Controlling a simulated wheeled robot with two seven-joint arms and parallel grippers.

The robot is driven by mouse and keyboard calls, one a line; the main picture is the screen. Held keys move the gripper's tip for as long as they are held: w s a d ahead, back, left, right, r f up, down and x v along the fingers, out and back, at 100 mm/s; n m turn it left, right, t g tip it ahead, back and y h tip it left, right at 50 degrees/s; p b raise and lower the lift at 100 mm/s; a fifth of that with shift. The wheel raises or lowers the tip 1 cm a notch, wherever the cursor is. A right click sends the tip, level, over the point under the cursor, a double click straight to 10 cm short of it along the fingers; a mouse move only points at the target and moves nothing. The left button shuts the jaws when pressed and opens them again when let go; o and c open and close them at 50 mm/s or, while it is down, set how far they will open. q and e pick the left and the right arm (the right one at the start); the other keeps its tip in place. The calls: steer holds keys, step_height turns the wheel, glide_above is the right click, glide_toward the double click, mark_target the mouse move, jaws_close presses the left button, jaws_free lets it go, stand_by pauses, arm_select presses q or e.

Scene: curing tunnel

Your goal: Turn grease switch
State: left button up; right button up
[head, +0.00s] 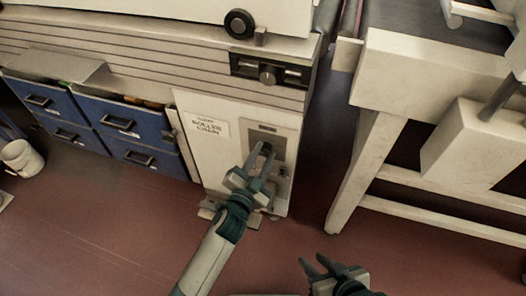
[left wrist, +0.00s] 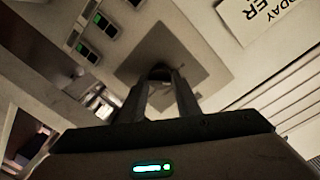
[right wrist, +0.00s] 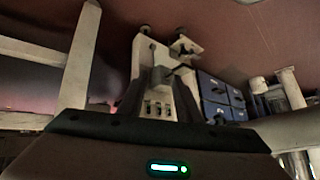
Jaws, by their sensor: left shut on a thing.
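A grey switch plate (head: 268,142) is set in the front of a white cabinet (head: 205,160). My left gripper (head: 262,158) reaches up to this plate, with its fingertips at the switch. In the left wrist view the plate (left wrist: 128,68) lies ahead, and my left fingers are shut on the dark grease switch (left wrist: 160,73) at its middle. The fingers hide most of the switch, so I cannot tell its angle. My right gripper (head: 317,264) is low in front of the cabinet, with its fingers apart and nothing between them.
A dark panel with a round knob (head: 267,74) is higher on the machine. Blue drawers (head: 118,122) are to the left, with a white bucket (head: 20,157) on the floor. A cream bench frame (head: 375,150) stands close on the right. The red floor is clear in front.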

arm_select(q)
steer(key=shift+m+p, duration=0.75)
steer(key=shift+m, duration=0.95)
arm_select(e)
steer(key=shift+s+d+f+g+h, duration=0.25)
steer(key=shift+s+d+g, duration=0.1)
steer(key=shift+d, duration=0.2)
steer(key=shift+s+d+f+g+h, duration=0.1)
steer(key=shift+s+d+g+h, duration=0.2)
steer(key=shift+d, duration=0.25)
steer(key=shift+w, duration=0.1)
arm_select(q)
steer(key=o, duration=1)
steer(key=shift+s, duration=0.15)
steer(key=v, duration=1.7)
steer(key=shift+s+d+r, duration=0.1)
arm_select(e)
steer(key=shift+d, duration=0.15)
steer(key=shift+s, duration=0.25)
